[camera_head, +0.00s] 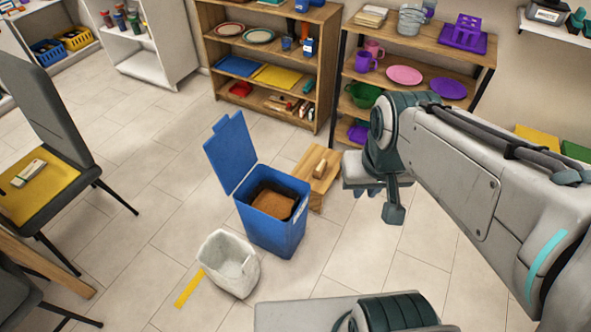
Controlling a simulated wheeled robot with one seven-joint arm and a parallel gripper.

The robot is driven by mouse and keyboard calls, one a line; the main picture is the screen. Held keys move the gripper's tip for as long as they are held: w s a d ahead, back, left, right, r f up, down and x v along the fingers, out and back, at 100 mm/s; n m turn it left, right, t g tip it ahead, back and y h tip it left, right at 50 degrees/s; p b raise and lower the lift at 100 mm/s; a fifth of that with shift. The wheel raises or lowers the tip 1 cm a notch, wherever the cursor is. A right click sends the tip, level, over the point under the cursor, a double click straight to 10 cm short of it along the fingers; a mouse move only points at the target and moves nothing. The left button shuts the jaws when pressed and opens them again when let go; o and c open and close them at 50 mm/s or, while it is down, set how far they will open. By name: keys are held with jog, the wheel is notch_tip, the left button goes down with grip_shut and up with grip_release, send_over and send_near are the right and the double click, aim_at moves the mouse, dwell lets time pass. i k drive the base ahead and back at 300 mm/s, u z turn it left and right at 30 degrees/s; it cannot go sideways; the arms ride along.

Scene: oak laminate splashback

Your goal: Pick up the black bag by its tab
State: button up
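No clearly black bag shows. A pale grey-white, open-topped bag or soft bin (229,263) stands on the floor, with a yellow strip (189,288) lying at its lower left; I cannot tell whether they are joined. Behind it is a blue bin (277,233) with its lid (231,152) raised. Brown material (273,203) lies inside, with a dark area around it that may be a liner. My gripper (381,201) hangs to the right of the blue bin, well apart from both containers. Its finger gap is not clear, and no held object shows.
A low wooden stool or step (316,177) with a small block on top stands right behind the blue bin. Wooden shelves (266,58) line the back wall. A grey chair (38,110) with a yellow seat is at left. The floor around the pale container is mostly clear.

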aim_at(275, 201)
jog(key=z, duration=0.4)
jog(key=i, duration=0.95)
jog(key=u, duration=0.1)
